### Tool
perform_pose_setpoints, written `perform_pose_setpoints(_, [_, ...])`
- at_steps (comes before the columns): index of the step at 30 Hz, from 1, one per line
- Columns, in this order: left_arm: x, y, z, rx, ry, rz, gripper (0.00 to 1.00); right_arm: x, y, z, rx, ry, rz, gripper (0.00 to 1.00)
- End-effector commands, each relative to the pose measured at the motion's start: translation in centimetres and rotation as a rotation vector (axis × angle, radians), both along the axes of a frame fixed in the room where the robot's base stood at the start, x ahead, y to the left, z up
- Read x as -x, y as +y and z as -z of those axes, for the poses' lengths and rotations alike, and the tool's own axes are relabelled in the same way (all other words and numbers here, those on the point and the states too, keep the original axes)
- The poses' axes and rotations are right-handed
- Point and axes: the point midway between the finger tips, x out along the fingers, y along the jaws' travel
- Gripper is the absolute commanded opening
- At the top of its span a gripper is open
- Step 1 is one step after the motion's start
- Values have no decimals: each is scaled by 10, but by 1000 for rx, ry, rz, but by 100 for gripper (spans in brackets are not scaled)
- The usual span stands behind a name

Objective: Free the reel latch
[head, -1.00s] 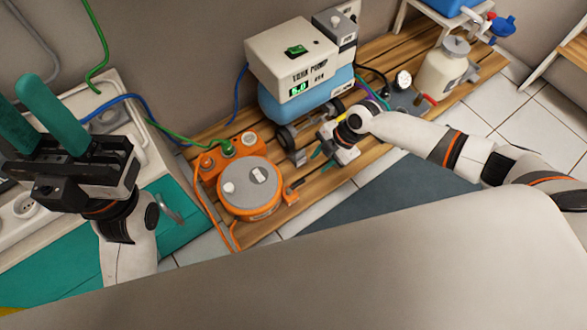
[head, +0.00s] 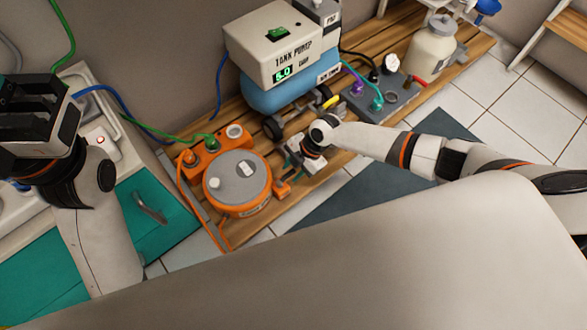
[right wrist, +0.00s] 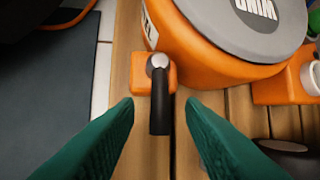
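The orange reel (head: 240,208) with a grey lid stands on the slatted wooden bench. Its latch (head: 283,187) sticks out on the right side. In the right wrist view the latch (right wrist: 159,120) is a black lever with a silver pivot on an orange block, beside the reel drum (right wrist: 220,62). My right gripper (head: 293,162) is beside the latch. In the right wrist view its green fingers (right wrist: 160,106) are apart, one on each side of the lever, with visible gaps.
The tank pump (head: 288,60) stands behind the reel. A grey block with hoses (head: 375,103) and a white jar (head: 431,52) are further right on the bench (head: 400,28). A teal cabinet (head: 165,225) is at left. An orange cable runs down the reel's left side.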

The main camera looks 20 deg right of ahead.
Motion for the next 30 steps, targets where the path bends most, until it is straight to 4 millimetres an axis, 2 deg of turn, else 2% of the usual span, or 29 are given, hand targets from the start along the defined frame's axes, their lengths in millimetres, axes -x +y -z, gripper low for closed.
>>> perform_pose_setpoints(3, [0,0,0,0,0,0,36,0,0,0,0,0,0,36])
perform_pose_setpoints(4, [0,0,0,0,0,0,36,0,0,0,0,0,0,33])
perform_pose_setpoints(10, [0,0,0,0,0,0,36,0,0,0,0,0,0,0])
perform_pose_setpoints(21, [1,0,-6,4,0,2,36,3,-1,-2,0,1,43,0])
perform_pose_setpoints(24, [-5,1,4,0,51,1,36,6,-1,-4,0,2,90,0])
perform_pose_setpoints(30, [-7,3,12,6,121,5,36,14,-1,-6,-1,3,236,0])
